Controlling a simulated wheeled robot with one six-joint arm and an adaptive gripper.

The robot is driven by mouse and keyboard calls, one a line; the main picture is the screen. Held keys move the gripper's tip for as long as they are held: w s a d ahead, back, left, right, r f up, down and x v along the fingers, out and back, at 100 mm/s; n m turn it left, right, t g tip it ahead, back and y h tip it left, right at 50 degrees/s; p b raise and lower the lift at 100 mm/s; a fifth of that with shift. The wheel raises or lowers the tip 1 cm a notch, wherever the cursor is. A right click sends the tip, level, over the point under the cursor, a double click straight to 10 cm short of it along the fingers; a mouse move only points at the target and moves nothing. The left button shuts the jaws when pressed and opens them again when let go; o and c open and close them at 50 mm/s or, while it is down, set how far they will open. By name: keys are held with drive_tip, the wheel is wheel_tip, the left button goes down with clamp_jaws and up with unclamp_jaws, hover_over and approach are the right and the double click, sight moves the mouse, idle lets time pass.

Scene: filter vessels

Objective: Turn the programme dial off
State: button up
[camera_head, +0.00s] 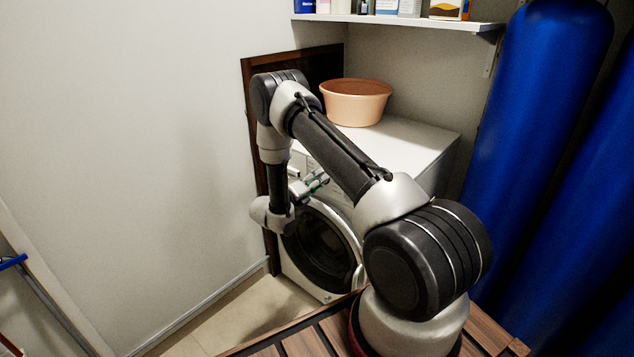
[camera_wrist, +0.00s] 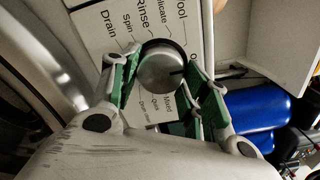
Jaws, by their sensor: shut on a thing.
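The washing machine (camera_head: 322,245) stands against the back wall in the head view, under my arm. Its programme dial (camera_wrist: 160,70) is a round silver knob with a dark rim, on a white label panel (camera_wrist: 112,28) in the wrist view. Readable labels include Drain, Spin, Rinse and Mixed; a label starting with O is partly hidden by a finger. A dark mark on the knob points to the right of the wrist picture, near that label. My gripper (camera_wrist: 163,82) has green-padded fingers on both sides of the dial and is shut on it. In the head view my gripper (camera_head: 316,183) is at the machine's upper front.
A peach-coloured tub (camera_head: 356,103) stands on the machine top. A shelf (camera_head: 400,20) with bottles and boxes is above. Large blue cylinders (camera_head: 540,95) stand at the right. A bare wall (camera_head: 130,130) and free floor (camera_head: 240,310) are at the left.

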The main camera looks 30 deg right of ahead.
idle(0.4)
drive_tip(key=o, duration=1)
drive_tip(key=v, duration=1.2)
